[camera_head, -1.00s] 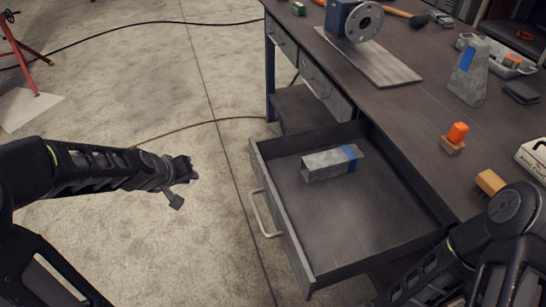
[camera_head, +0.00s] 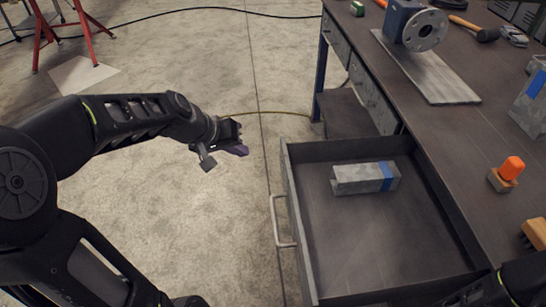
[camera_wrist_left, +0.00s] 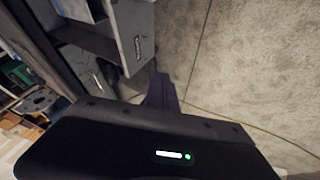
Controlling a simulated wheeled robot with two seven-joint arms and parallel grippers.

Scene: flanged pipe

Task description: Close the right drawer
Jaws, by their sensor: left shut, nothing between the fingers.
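The right drawer (camera_head: 322,270) is pulled far out from the workbench. Its handle (camera_head: 282,222) is on the left-facing front. A grey metal block with a blue band (camera_head: 355,180) lies inside the drawer. My left gripper (camera_head: 243,150) is shut and empty, in the air to the left of the drawer and apart from it. In the left wrist view, dark finger parts (camera_wrist_left: 160,92) show beyond the camera housing. Only a dark part of my right arm shows at the lower right; its gripper is out of frame.
The workbench top (camera_head: 460,135) holds a flanged pipe (camera_head: 424,30) on a plate, an orange-topped item (camera_head: 511,168) and a hammer. Closed drawers (camera_head: 372,95) sit farther along the bench. Concrete floor left of the drawer is free, with cables across it.

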